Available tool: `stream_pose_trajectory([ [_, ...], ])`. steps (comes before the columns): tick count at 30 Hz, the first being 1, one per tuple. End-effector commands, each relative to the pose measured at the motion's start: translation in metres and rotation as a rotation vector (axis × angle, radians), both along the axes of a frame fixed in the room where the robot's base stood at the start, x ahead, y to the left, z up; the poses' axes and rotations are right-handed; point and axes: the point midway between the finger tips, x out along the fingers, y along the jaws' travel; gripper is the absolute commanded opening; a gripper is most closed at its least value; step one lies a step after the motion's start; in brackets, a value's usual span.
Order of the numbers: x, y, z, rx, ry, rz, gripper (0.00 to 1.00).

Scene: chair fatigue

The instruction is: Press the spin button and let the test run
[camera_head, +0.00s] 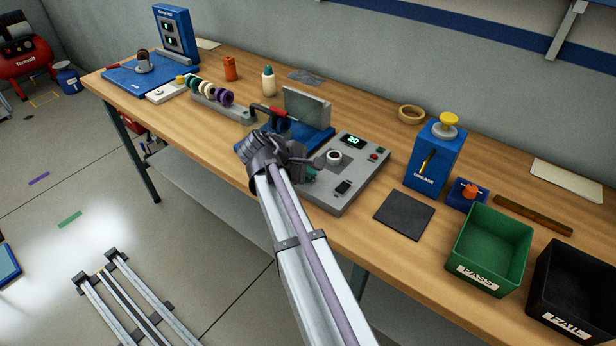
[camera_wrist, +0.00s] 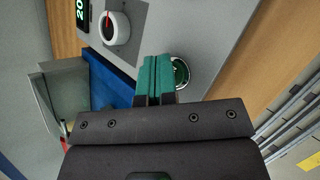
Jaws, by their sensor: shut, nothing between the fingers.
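The grey control box (camera_head: 348,188) stands on the bench, with a lit green display reading 20 (camera_head: 352,141) and a white knob (camera_head: 334,156). In the wrist view, a round green button (camera_wrist: 181,72) with a silver ring sits on the grey panel, partly hidden by my fingers; its label is too small to read. My gripper (camera_wrist: 155,62) is shut and empty, its teal fingertips beside the button's edge. I cannot tell whether they touch it. In the head view my gripper (camera_head: 310,175) is over the box's left side and hides the button.
A blue fixture (camera_head: 312,138) with a grey plate and a red-handled part stands behind the box. A red button (camera_head: 374,157) and a black switch (camera_head: 343,187) are also on the box. A dark mat (camera_head: 404,215) and green PASS bin (camera_head: 494,243) lie to the right.

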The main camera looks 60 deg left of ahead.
Motion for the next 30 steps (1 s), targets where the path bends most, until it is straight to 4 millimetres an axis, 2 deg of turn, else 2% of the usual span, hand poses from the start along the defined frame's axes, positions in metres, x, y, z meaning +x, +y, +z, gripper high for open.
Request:
stream_pose_trajectory([
  [8, 0.000, 0.000, 0.010, 0.000, 0.000, 0.000, 0.00],
  [17, 0.000, 0.000, 0.012, 0.000, 0.000, 0.000, 0.00],
  [30, 0.000, 0.000, 0.069, 0.000, 0.000, 0.000, 0.00],
])
